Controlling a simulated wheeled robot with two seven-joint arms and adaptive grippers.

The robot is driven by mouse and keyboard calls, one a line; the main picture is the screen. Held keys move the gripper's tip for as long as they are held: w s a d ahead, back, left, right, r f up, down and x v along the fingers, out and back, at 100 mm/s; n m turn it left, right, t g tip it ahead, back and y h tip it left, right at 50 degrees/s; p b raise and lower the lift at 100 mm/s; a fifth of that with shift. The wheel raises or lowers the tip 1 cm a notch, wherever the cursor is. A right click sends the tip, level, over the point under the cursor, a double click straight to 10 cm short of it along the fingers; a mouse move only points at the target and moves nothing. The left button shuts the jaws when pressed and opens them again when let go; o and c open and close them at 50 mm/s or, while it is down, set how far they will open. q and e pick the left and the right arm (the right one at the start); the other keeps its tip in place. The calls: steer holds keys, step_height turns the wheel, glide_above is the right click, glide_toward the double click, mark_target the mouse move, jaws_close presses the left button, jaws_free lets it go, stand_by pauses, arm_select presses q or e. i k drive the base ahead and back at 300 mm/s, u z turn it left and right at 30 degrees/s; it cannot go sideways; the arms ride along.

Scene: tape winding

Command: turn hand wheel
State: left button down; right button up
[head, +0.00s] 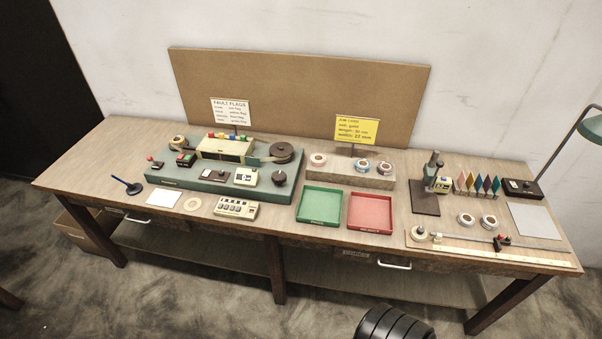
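A green-based winding machine (170,180) stands on the left half of the bench. A dark round disc (281,152) sits at its back right, beside a cream housing (225,149). A smaller dark round part (279,178) sits at its front right corner. I cannot tell which of these two round parts is the hand wheel. Neither of my grippers shows in the head view, and nothing is seen touching the machine.
A green tray (320,221) and a red tray (370,227) lie right of the machine, both empty. A keypad box (236,208) and white card (163,197) lie in front. A wooden block (352,177) holds tape rolls. A lamp (590,128) stands at far right.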

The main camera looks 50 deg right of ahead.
mark_target(278, 177)
steer(key=z, duration=1.55)
